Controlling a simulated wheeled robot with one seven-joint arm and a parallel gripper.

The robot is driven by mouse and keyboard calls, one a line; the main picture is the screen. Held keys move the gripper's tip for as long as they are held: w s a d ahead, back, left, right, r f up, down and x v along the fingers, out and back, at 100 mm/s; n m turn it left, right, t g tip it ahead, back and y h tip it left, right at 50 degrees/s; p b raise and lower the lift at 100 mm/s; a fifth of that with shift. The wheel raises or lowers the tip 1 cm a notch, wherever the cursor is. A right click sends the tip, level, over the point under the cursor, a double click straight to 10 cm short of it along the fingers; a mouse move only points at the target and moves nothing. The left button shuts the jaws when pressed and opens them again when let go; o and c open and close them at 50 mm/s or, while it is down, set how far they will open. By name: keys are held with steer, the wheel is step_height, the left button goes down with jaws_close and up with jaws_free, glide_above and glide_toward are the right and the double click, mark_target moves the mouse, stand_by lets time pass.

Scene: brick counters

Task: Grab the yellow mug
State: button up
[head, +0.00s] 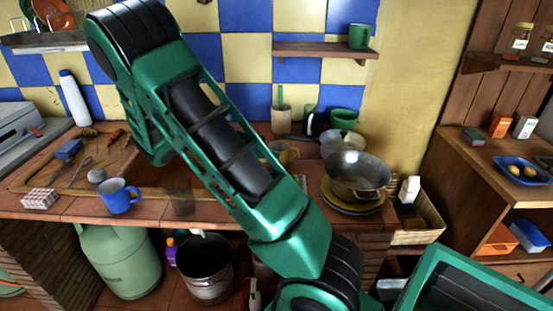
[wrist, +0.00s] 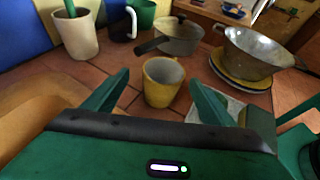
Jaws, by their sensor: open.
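The yellow mug (wrist: 162,84) stands upright on the tiled counter in the wrist view, a little ahead of my gripper. My gripper (wrist: 160,88) is open and empty, with one green finger to the left of the mug and one to the right. The fingers appear apart from the mug. In the head view the yellow mug (head: 291,156) is mostly hidden behind my arm, and my gripper's fingers cannot be made out there.
Behind the mug are a lidded pot (wrist: 180,36) with a dark handle and a beige cup (wrist: 75,34). A metal colander (wrist: 255,52) on yellow plates stands to the right. A blue mug (head: 120,195) and a clear glass (head: 181,200) stand near the counter's front edge.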

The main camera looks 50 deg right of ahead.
mark_target(280, 150)
steer(key=shift+s+a+f+x, duration=0.1)
steer(key=shift+f+x, duration=0.05)
steer(key=shift+x, duration=0.95)
steer(key=shift+s+a+f+x, duration=0.1)
steer(key=shift+x, duration=1)
steer(key=shift+s+a+f+x, duration=0.1)
steer(key=shift+f+x, duration=0.05)
steer(key=shift+x, duration=0.95)
steer(key=c, duration=1.3)
steer(key=shift+w+r, duration=0.1)
